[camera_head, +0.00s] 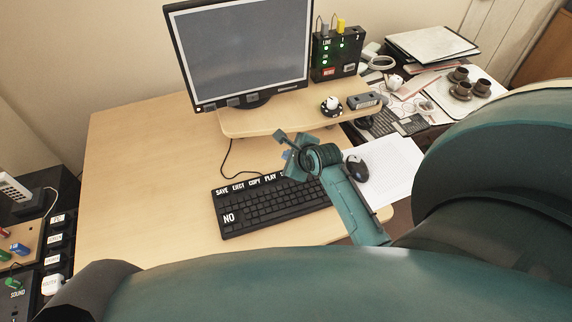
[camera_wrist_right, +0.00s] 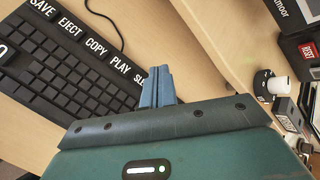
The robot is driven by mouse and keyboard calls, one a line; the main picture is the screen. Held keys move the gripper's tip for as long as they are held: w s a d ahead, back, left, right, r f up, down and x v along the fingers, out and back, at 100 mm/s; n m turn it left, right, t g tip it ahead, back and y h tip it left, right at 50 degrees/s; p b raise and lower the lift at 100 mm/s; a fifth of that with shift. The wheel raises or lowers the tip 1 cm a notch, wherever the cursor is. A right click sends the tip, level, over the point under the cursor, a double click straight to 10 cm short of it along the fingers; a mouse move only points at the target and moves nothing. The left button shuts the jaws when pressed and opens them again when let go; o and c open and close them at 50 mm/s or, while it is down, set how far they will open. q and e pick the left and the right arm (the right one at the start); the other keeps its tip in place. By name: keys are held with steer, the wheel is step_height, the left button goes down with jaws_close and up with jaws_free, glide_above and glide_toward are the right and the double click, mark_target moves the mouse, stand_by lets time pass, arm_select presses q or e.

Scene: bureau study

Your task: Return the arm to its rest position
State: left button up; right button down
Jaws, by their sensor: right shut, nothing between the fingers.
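My right gripper (camera_head: 284,145) is above the desk, over the right end of the black keyboard (camera_head: 262,208), in the head view. In the right wrist view its two blue fingers (camera_wrist_right: 158,88) are together with nothing between them. The keyboard also shows at the left of the wrist view (camera_wrist_right: 60,75), with keys labelled SAVE, EJECT, COPY and PLAY. My right arm comes in from the lower right and hides part of the desk's front. My left gripper is not in view.
A monitor (camera_head: 245,50) and a black box with green lights and a red label (camera_head: 337,58) stand at the back. A mouse (camera_head: 356,169) lies on white paper beside my arm. A riser shelf (camera_head: 290,117) is behind the gripper. The desk's left side is clear.

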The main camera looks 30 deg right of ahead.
steer(key=shift+f, duration=0.1)
stand_by(0.7)
